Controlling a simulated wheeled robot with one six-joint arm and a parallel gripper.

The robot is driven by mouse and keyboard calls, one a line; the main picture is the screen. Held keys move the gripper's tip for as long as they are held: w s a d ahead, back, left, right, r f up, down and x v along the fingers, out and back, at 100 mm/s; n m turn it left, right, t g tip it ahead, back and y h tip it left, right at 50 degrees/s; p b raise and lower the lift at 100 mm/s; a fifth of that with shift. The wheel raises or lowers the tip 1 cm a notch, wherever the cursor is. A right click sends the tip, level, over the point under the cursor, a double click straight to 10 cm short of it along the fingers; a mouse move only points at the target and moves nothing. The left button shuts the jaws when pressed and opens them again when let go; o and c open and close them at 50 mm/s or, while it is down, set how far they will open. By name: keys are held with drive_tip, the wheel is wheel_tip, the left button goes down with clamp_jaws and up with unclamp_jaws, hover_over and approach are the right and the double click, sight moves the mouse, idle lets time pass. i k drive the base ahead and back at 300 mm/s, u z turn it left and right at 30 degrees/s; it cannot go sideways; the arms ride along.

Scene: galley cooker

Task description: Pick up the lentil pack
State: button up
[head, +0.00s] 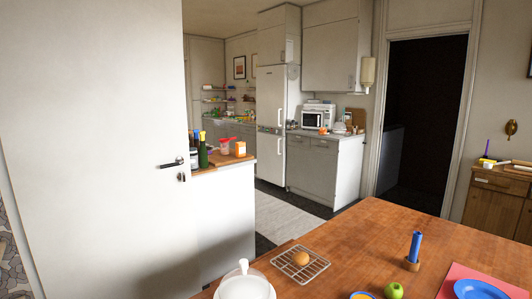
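I cannot make out a pack that is clearly the lentil pack. My gripper is not in view.
A white door (95,130) fills the left side. A wooden table (375,235) in front holds a wire rack (316,267), a green apple (393,291), a blue candle (415,246) and a white lidded dish (245,287). A pale rug (285,224) lies on the floor beyond.

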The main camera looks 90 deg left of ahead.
sight(241, 147)
drive_tip(key=i, duration=3.6)
drive_tip(key=u, duration=1.85)
drive_tip(key=i, duration=4.35)
drive_tip(key=u, duration=2)
drive_tip(key=i, duration=0.45)
